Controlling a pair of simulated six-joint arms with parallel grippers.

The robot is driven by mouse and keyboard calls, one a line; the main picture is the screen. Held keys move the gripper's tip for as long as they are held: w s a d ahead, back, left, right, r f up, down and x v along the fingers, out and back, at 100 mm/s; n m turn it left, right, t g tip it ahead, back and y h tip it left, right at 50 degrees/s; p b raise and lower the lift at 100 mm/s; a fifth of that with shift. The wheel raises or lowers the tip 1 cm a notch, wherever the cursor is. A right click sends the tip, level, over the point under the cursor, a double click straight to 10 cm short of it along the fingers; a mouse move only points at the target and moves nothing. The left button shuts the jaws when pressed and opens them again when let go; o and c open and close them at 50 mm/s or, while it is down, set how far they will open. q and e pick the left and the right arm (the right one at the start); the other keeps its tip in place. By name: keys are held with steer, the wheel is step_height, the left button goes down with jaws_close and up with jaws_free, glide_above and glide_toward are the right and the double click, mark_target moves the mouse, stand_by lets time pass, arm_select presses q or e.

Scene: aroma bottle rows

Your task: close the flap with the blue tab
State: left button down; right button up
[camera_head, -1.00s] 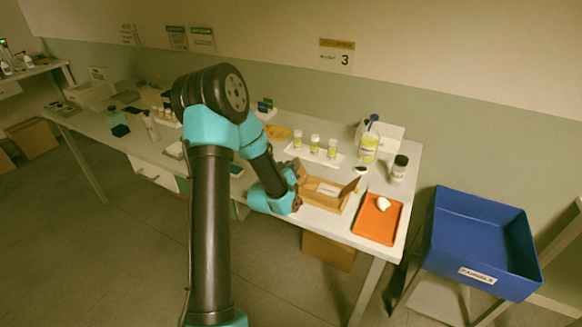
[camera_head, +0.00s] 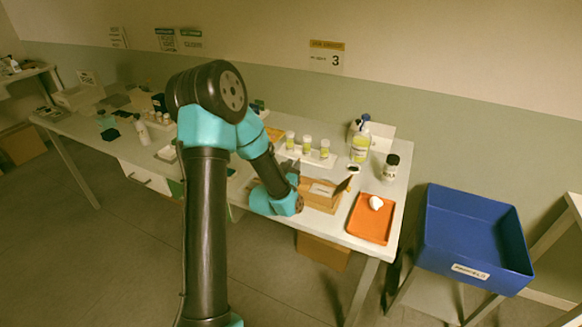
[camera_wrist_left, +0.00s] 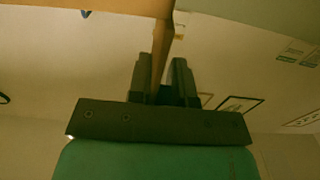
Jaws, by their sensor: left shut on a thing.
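The brown cardboard box (camera_head: 318,201) stands on the table with a flap (camera_head: 343,187) raised at its right end. My left gripper (camera_head: 291,188) is at the box's left side, and its fingertips are mostly hidden by my own arm. In the left wrist view, the gripper (camera_wrist_left: 164,75) is shut on a thin brown board (camera_wrist_left: 161,48), seen edge-on between the two fingers. It looks like part of the box, but I cannot tell which flap it is. I cannot make out the blue tab. My right gripper is not in view.
An orange tray (camera_head: 370,220) with a white item (camera_head: 376,203) lies just right of the box. Behind stand a white rack of vials (camera_head: 306,146), a yellow bottle (camera_head: 360,145) and a dark-capped jar (camera_head: 390,167). A blue bin (camera_head: 475,238) stands right of the table.

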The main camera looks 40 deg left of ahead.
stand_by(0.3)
arm_select(q)
steer(key=c, duration=1.1)
jaws_free()
steer(key=shift+s, duration=0.1)
